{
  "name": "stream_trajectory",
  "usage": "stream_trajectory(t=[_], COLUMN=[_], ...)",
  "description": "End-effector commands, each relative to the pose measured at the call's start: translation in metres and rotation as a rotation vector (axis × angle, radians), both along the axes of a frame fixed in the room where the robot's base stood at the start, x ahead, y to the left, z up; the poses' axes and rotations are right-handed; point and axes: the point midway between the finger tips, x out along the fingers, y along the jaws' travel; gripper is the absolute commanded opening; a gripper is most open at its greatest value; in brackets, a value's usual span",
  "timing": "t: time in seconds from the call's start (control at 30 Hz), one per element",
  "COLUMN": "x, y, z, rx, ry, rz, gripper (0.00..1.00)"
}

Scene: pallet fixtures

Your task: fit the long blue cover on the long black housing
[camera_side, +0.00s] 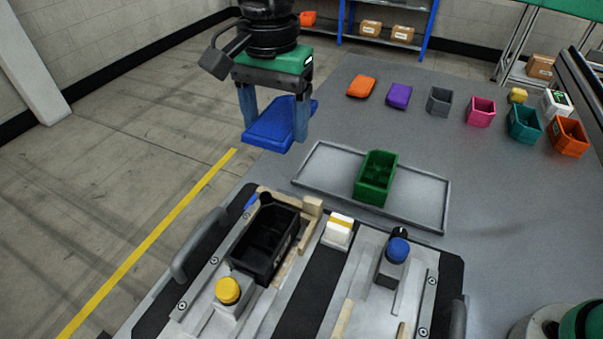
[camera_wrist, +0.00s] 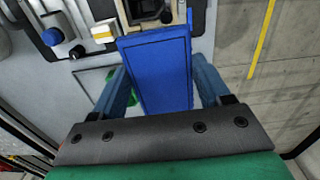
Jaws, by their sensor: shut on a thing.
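My gripper (camera_side: 273,120) is shut on the long blue cover (camera_side: 270,131), with a finger on each side of it. The cover is held in the air, beyond the fixture and to the left of the grey tray. In the wrist view the cover (camera_wrist: 155,72) fills the space between the fingers and reaches up toward the fixture. The long black housing (camera_side: 262,245) sits upright and open-topped in the fixture, with dividers inside. It is apart from the cover. In the wrist view the cover hides most of the housing (camera_wrist: 148,12).
The grey tray (camera_side: 318,163) holds a green bin (camera_side: 376,177). The fixture carries a yellow button (camera_side: 228,291), a blue knob (camera_side: 398,250) and a white-yellow block (camera_side: 338,231). Several coloured bins and covers stand in a row at the back right.

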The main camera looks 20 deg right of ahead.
Motion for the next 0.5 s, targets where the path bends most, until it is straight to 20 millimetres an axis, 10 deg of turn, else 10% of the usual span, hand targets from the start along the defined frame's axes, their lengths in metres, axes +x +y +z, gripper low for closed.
stream_trajectory(t=[0.2, 0.5], x=[-0.057, -0.074], y=[0.044, 0.053], z=[-0.019, -0.034], rx=[0.000, 0.000], ry=[0.000, 0.000], rz=[-0.014, -0.028], gripper=[0.19, 0.19])
